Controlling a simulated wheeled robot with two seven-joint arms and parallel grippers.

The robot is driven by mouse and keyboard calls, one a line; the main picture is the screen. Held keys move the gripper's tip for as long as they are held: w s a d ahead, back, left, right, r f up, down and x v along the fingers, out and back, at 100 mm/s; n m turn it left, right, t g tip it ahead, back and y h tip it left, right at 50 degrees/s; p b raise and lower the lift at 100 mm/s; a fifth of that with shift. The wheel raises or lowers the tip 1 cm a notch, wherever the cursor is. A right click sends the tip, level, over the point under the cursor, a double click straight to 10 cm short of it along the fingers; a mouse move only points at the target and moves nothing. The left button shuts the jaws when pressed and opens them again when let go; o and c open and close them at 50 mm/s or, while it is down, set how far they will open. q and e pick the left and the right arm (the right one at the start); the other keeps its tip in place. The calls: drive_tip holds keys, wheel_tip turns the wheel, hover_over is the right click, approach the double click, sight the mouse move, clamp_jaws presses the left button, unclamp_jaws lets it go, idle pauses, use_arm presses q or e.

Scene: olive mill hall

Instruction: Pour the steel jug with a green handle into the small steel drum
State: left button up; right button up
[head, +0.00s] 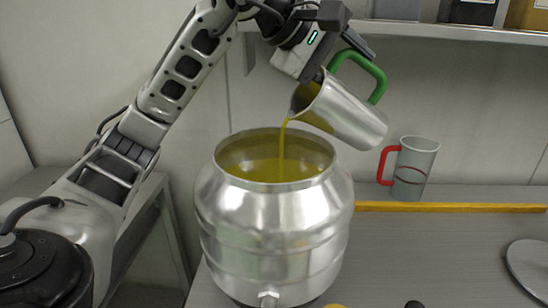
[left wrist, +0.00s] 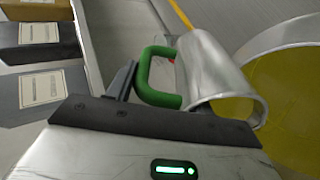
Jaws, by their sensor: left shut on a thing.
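The steel jug with a green handle (head: 345,113) is tilted, mouth down to the left, above the small steel drum (head: 275,225). A thin yellow-green stream runs from its lip into the drum's open top, where yellow-green liquid shows. My left gripper (head: 318,72) is shut on the jug and holds it up, clear of the drum. In the left wrist view the jug (left wrist: 212,75) and its green handle (left wrist: 152,78) are just beyond my left gripper (left wrist: 155,110), with the drum (left wrist: 285,42) to the right. The exact grip contact is partly hidden. My right gripper is not in view.
A grey jug with a red handle (head: 413,168) stands upright on the table (head: 390,260), right of the drum. A yellow strip (head: 450,207) lies along the table. A round grey lid (head: 530,268) is at the right edge. A shelf (head: 450,32) with boxes hangs above.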

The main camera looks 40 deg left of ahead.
sight(328, 66)
use_arm(q)
drive_tip(key=shift+s+a+t+b, duration=0.1)
drive_tip(key=shift+t+b, duration=0.3)
drive_tip(key=shift+b, duration=0.35)
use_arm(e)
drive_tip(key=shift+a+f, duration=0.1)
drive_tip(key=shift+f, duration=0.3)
use_arm(q)
drive_tip(key=shift+s+b, duration=0.1)
drive_tip(key=shift+b, duration=0.3)
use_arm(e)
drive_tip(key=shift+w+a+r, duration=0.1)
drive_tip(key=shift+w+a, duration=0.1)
use_arm(q)
drive_tip(key=shift+s+a+b, duration=0.1)
drive_tip(key=shift+b, duration=0.3)
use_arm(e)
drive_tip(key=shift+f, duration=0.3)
use_arm(q)
drive_tip(key=shift+s+r+t+h+b, duration=0.1)
drive_tip(key=shift+t+h+b, duration=0.2)
drive_tip(key=shift+t, duration=0.1)
drive_tip(key=shift+s+a+r+b, duration=0.1)
drive_tip(key=shift+a+r+b, duration=0.05)
drive_tip(key=shift+b, duration=0.3)
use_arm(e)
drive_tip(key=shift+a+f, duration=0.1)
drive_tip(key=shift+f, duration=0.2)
